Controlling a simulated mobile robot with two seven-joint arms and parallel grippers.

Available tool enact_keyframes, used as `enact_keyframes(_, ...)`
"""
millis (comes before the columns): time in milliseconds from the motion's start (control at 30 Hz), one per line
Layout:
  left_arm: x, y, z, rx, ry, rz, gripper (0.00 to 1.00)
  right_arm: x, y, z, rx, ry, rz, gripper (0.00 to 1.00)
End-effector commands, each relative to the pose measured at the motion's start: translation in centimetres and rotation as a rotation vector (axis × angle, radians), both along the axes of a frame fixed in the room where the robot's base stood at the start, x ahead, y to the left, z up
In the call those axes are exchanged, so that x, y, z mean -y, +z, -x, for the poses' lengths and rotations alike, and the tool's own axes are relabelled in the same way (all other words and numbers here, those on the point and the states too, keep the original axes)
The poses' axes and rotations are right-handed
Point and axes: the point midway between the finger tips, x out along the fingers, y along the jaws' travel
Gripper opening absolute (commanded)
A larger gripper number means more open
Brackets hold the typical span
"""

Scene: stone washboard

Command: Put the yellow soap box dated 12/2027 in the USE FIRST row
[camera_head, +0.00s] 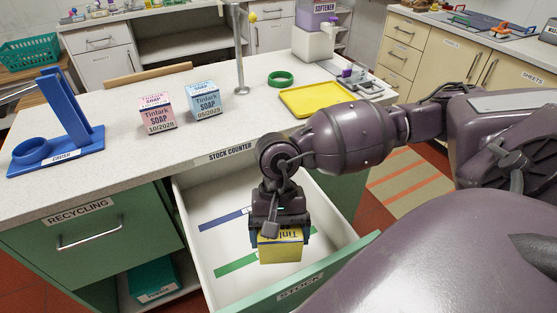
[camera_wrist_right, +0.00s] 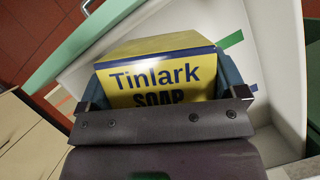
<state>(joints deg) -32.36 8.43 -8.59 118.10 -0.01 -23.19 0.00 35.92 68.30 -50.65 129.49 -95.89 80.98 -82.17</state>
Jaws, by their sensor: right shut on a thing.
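A yellow soap box (camera_head: 281,250) marked Tinlark is held in my right gripper (camera_head: 279,228), inside or just above the open white drawer (camera_head: 335,245). The right wrist view shows the yellow box (camera_wrist_right: 160,75) between both fingers of the right gripper (camera_wrist_right: 165,95). Its date does not show. A blue strip (camera_head: 222,220) and a green strip (camera_head: 236,266) mark rows on the drawer floor. Their labels are partly hidden by the gripper and box, and too small to read. I cannot tell whether the box touches the floor. My left gripper is out of view.
A pink soap box (camera_head: 157,114) dated 10/2028 and a light blue soap box (camera_head: 203,101) dated 05/2028 stand on the counter (camera_head: 120,190). A blue stand (camera_head: 60,135), a yellow tray (camera_head: 316,98) and a green ring (camera_head: 281,78) are also there. The drawer walls surround the gripper.

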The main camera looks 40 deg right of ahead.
Motion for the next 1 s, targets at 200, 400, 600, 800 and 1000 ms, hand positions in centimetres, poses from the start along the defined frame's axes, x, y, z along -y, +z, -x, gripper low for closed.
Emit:
enact_keyframes(200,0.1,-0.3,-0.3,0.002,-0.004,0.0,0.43,-0.1,-4.8,0.1,-0.005,-0.002,-0.001,0.56)
enact_keyframes(400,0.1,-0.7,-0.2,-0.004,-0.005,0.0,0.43,0.0,-7.2,0.0,0.0,-0.001,-0.001,0.56)
enact_keyframes(600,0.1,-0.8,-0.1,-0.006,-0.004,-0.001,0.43,-0.1,-8.2,0.0,-0.001,-0.001,-0.002,0.56)
enact_keyframes(800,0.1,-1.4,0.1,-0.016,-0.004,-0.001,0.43,0.0,-10.9,0.1,-0.004,-0.001,-0.001,0.56)
enact_keyframes(1000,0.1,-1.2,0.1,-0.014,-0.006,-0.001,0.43,-0.1,-11.7,0.0,0.001,0.0,-0.002,0.56)
